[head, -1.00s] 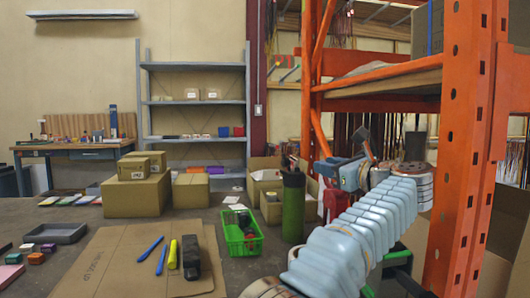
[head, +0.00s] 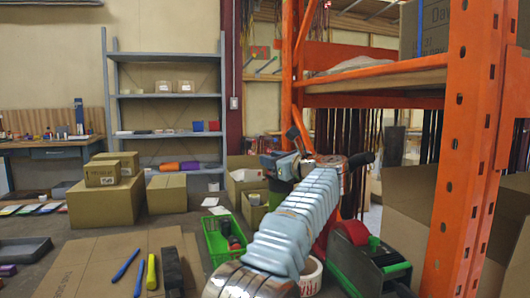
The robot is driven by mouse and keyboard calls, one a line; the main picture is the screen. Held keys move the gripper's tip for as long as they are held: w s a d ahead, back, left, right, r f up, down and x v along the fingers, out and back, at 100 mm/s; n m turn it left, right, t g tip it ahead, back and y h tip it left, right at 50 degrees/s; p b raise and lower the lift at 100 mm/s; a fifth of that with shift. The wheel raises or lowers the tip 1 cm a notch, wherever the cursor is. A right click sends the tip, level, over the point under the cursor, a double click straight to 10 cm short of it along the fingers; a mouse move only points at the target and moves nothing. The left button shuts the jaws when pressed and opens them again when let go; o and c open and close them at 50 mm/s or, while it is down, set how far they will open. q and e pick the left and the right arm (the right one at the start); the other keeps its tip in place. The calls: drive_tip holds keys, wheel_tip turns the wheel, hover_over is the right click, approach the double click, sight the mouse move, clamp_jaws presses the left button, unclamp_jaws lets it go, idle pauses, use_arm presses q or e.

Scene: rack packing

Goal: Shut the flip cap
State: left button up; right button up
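A dark green bottle (head: 278,192) stands on the table, mostly hidden behind my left arm; only a strip of its side shows. Its cap is hidden by my gripper, so I cannot tell whether the cap is up or down. My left gripper (head: 291,143) is at the height of the bottle's top, in front of or beside it. Its fingers are small and partly covered by its own body, so their opening is unclear. My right gripper is not in view.
A green basket (head: 213,243) stands left of the bottle. A tape dispenser (head: 372,262) stands to the right, by the orange rack post (head: 462,150). Open cartons (head: 243,180) are behind. Pens and a dark block (head: 172,272) lie on flat cardboard (head: 92,262).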

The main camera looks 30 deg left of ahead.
use_arm(q)
drive_tip(key=x, duration=0.3)
drive_tip(key=shift+w+a+p, duration=0.15)
drive_tip(key=shift+a+p, duration=0.05)
drive_tip(key=shift+p, duration=0.2)
drive_tip(key=shift+c, duration=0.2)
